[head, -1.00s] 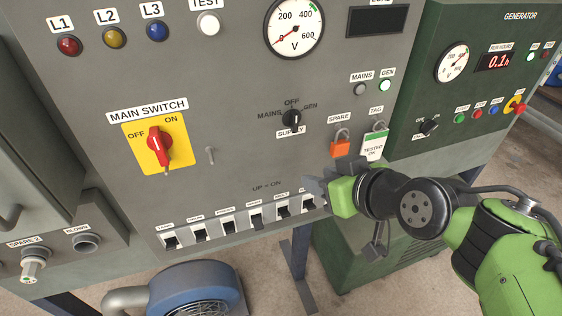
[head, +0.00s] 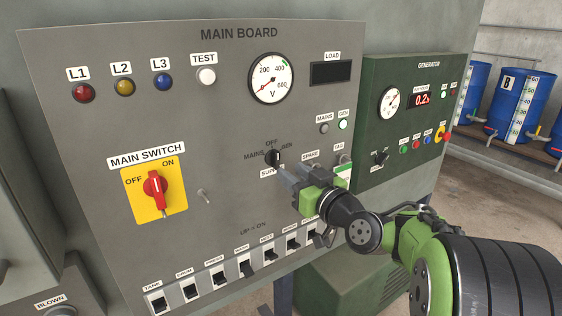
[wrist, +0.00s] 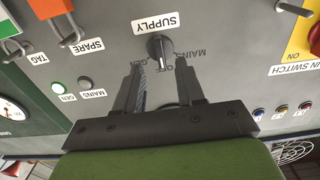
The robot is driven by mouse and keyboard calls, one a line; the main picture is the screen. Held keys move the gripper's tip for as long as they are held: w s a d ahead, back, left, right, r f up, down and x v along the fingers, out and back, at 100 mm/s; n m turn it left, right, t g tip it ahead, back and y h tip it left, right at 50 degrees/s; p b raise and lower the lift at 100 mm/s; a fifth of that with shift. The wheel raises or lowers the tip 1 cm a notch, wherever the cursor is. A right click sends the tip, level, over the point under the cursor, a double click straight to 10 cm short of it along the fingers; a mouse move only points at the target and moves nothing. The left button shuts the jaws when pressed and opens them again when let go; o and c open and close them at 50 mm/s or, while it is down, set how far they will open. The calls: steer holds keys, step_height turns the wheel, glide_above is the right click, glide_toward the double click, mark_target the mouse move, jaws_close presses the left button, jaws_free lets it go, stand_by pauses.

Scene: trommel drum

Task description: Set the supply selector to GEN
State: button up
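The supply selector is a black rotary knob (head: 272,158) on the grey main board (head: 105,75), with MAINS at its left, OFF above and GEN at its right. In the wrist view, which is upside down, the knob (wrist: 160,47) has its white mark pointing roughly at OFF. My gripper (head: 287,178) is just below and right of the knob in the head view, partly covering the SUPPLY label. In the wrist view my gripper (wrist: 160,72) is open and empty, its two fingers spread either side of the knob's line; I see no contact.
The red main switch (head: 155,186) is at the left. The orange padlock (wrist: 66,33) hangs by SPARE, near my gripper. A row of breakers (head: 218,268) lies below. The GEN lamp (head: 343,124) is lit. The green generator panel (head: 372,75) is at the right.

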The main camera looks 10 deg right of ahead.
mark_target(278, 162)
steer(key=x, duration=0.5)
steer(key=shift+w+a+p, duration=0.1)
steer(key=shift+w+p, duration=0.15)
steer(key=shift+p, duration=0.1)
jaws_close()
